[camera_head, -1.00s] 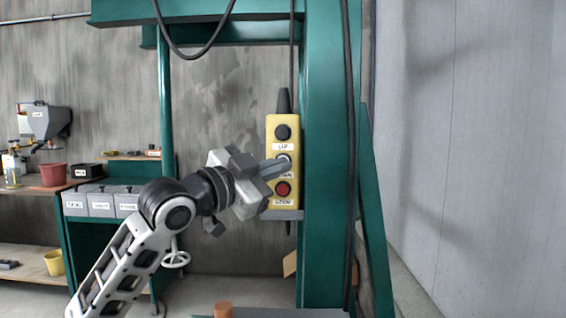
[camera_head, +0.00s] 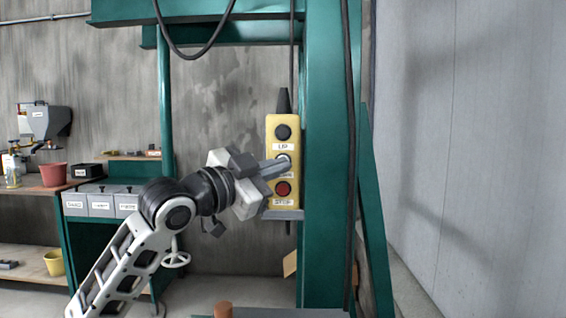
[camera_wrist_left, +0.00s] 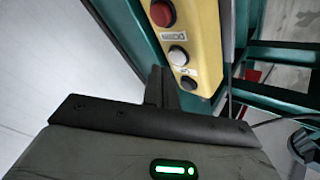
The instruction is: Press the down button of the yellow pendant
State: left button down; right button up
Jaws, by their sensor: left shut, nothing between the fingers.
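The yellow pendant (camera_head: 271,140) hangs upright against the green frame. It has a black top button (camera_head: 283,132) labelled UP, a pale middle button (camera_head: 283,158) and a red bottom button (camera_head: 283,188) labelled STOP. My left gripper (camera_head: 286,163) is shut and empty, its fingertips in front of the middle button and partly covering it and its label. In the left wrist view the pendant (camera_wrist_left: 204,35) appears inverted, with the middle button (camera_wrist_left: 178,55) near the shut fingertips (camera_wrist_left: 159,75). I cannot tell whether they touch it. My right gripper is out of view.
The green frame post (camera_head: 325,200) stands directly right of the pendant, with a black cable (camera_head: 350,160) along it. A small ledge (camera_head: 283,214) lies under the pendant.

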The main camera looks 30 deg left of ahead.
pick_arm(q)
jog(key=shift+w+a, duration=0.1)
jog(key=shift+w, duration=0.05)
jog(key=shift+w+a, duration=0.15)
jog(key=shift+w, duration=0.05)
jog(key=shift+w+a+p, duration=0.35)
jog(key=shift+w+p, duration=0.15)
jog(key=shift+w, duration=0.05)
dwell(1.4)
jog(key=shift+s+d, duration=0.1)
jog(key=shift+s, duration=0.05)
jog(key=shift+s+d, duration=0.45)
jog(key=shift+s, duration=0.3)
jog(key=shift+s+d+b, duration=0.2)
jog(key=shift+s+d, duration=0.25)
jog(key=shift+s, duration=0.25)
jog(key=shift+s+d+b, duration=0.15)
jog(key=shift+s+d, duration=0.25)
jog(key=shift+s, duration=0.3)
jog(key=shift+s+d+b, duration=0.2)
jog(key=shift+s+d, duration=0.25)
jog(key=shift+s, duration=0.25)
